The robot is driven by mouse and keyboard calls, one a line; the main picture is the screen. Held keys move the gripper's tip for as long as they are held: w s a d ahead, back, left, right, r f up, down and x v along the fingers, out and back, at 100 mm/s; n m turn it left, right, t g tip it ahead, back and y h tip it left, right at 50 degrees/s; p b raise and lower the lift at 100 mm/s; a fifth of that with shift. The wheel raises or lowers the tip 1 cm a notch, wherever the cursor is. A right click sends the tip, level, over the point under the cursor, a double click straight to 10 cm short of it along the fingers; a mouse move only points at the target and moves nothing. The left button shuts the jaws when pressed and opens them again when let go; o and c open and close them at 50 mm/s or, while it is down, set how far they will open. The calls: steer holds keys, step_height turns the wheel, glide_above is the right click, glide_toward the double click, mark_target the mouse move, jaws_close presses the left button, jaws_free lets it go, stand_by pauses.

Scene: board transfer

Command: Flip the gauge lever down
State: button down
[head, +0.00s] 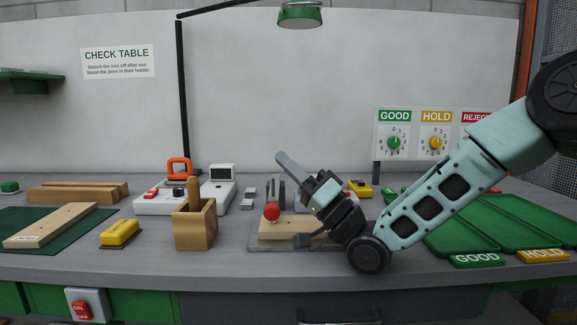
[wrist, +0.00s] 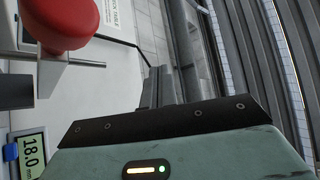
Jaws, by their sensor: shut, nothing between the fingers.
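The gauge stands mid-table in the head view, with a grey base (head: 256,247) and a pale board (head: 285,229) lying on it. Its lever ends in a red ball (head: 271,211), seen just above the board and below the top of a dark upright. In the wrist view the red knob (wrist: 62,22) is at the upper left on a metal rod, and a gauge display (wrist: 32,152) reads 18.0. My gripper (head: 281,158) points up and left, its fingers above and beside the red ball. In the wrist view its dark fingers (wrist: 160,82) are together and empty, apart from the knob.
A wooden holder (head: 195,226) and a yellow block (head: 119,232) stand left of the gauge. A white station (head: 220,190) is behind the holder. Green trays (head: 490,232) marked GOOD and HOLD lie to the right. A lamp (head: 300,14) hangs overhead.

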step_height(320, 180, up, 10)
steer(key=p, duration=0.1)
stand_by(0.4)
stand_by(0.4)
